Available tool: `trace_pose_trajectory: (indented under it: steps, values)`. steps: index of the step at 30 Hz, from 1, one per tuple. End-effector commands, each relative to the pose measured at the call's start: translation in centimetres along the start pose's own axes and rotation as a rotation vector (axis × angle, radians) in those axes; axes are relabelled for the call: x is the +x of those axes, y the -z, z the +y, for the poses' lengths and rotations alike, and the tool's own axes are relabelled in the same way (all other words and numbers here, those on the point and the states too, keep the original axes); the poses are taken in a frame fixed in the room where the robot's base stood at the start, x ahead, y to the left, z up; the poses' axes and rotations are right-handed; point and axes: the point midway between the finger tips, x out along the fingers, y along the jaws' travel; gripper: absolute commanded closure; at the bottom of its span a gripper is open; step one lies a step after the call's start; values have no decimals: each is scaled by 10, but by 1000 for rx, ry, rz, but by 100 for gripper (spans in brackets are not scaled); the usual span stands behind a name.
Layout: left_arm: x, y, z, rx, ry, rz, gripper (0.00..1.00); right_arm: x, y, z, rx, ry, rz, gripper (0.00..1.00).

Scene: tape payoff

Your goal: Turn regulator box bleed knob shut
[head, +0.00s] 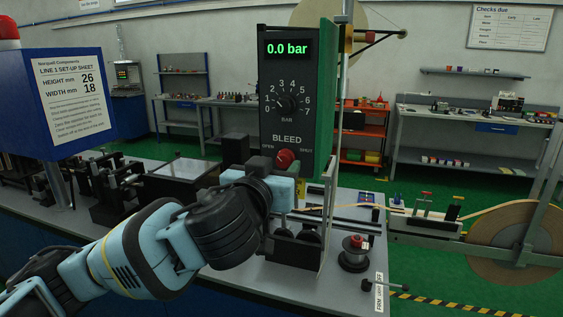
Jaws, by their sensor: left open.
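The regulator box (299,130) is a dark upright box with a green side. Its green display (287,48) reads 0.0 bar. Below it is a black pressure dial knob (288,103) with a scale from 0 to 7. The red bleed knob (286,158) sits lower down, between the labels OPEN on the left and SHUT on the right. My left gripper (284,171) is open, right at the bleed knob's lower part and partly covering it. I cannot tell whether the fingers touch the knob or which way the knob points. My right gripper is not in view.
A blue set-up sheet board (75,95) stands at the left. The bench (345,285) carries machine parts and a small spool (355,252) right of my arm. A large tape reel (515,240) stands at the right. The green floor behind is open.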

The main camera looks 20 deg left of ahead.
Motion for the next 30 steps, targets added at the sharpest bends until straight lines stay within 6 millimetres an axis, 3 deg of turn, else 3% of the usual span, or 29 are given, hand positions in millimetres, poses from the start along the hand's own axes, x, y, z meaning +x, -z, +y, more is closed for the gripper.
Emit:
trace_pose_trajectory:
  steps: [9,19,28,30]
  values:
    - [29,1,0,-1,0,1,51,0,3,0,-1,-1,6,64]
    - [31,0,0,-1,-2,0,52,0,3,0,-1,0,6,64]
    - [31,0,0,-1,-1,0,92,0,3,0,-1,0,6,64]
    - [31,0,0,-1,-1,0,92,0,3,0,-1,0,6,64]
